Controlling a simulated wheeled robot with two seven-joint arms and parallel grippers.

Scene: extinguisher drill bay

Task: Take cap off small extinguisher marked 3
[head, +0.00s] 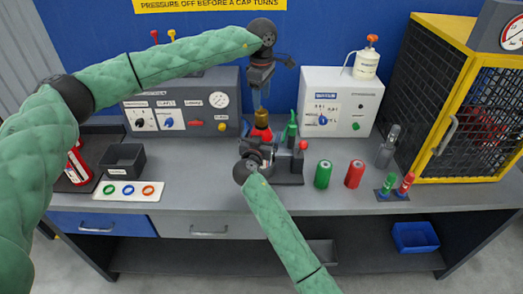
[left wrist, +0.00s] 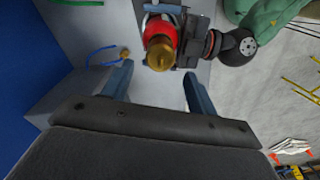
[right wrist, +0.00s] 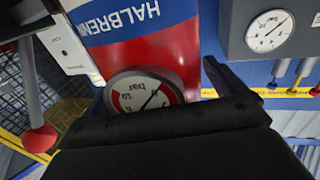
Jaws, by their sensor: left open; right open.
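A red extinguisher (head: 261,134) with a brass cap (head: 263,117) stands upright at a dark clamp fixture (head: 289,168) on the bench. No number 3 is readable on it. My left gripper (head: 260,97) is open and points down, just above the cap. In the left wrist view the brass cap (left wrist: 160,53) lies past the open fingertips, apart from them. My right gripper (right wrist: 165,85) is open and close to the red body (right wrist: 160,55), whose HALBRENN label and gauge (right wrist: 145,93) fill its view. Whether its fingers touch the body I cannot tell.
Green (head: 323,174) and red (head: 354,174) cylinders stand right of the fixture. A dark bin (head: 123,160) and a ring card (head: 128,191) lie at left. A yellow-framed mesh cage (head: 470,120) takes the right end. Panel boxes (head: 340,85) stand behind. The front bench strip is clear.

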